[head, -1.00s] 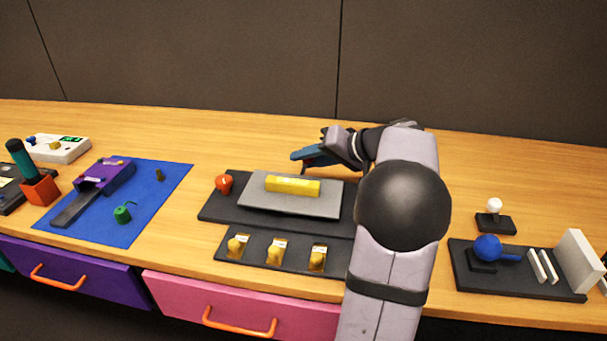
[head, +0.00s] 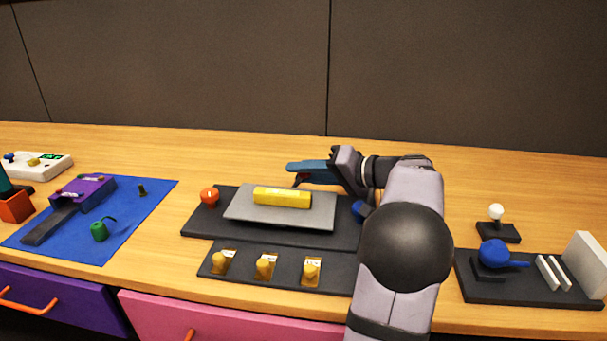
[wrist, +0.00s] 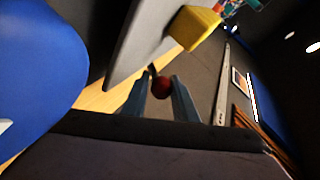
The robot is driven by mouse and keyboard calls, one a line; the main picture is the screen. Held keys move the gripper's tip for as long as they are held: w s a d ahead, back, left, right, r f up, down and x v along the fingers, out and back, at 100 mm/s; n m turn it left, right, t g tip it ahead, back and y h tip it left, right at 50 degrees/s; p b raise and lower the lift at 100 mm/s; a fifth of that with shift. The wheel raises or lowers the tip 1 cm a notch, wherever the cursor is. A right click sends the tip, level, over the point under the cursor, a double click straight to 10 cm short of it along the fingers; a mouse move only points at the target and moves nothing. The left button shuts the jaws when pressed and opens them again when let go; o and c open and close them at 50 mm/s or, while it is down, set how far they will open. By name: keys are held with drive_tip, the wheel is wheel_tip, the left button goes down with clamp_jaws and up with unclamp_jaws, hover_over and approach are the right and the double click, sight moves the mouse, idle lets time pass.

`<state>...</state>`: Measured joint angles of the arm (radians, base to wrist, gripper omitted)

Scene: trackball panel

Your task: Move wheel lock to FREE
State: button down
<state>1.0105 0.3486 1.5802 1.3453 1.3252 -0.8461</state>
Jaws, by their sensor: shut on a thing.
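The trackball panel has a dark base (head: 205,223) with a raised grey plate (head: 243,214) and a yellow bar (head: 282,197) on it. My gripper (head: 292,168) is behind the plate, its blue fingers pointing left. In the wrist view my gripper (wrist: 160,95) is shut on a small red knob (wrist: 161,87); a thin dark stem shows near it. I cannot read any lock marking or tell the lever's setting. A blue ball (head: 359,210) is partly hidden by my arm; a large blue round shape (wrist: 40,70) fills the wrist view's left side.
An orange-red knob (head: 209,196) stands at the panel's left. A front strip (head: 240,273) carries yellow switches (head: 265,268). A blue lever unit (head: 495,255) and a white-knobbed joystick (head: 496,213) stand right. The table behind the panel is clear.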

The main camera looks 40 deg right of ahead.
drive_tip(key=shift+s+a+f, duration=0.1)
drive_tip(key=shift+a+f, duration=0.1)
drive_tip(key=shift+f, duration=0.1)
drive_tip(key=c, duration=1.5)
unclamp_jaws()
drive_tip(key=shift+r, duration=0.1)
drive_tip(key=shift+d, duration=0.1)
drive_tip(key=shift+s+r, duration=0.1)
drive_tip(key=shift+s+d+r, duration=0.1)
drive_tip(key=shift+s+d, duration=0.05)
drive_tip(key=shift+p+v, duration=0.35)
drive_tip(key=shift+v, duration=3)
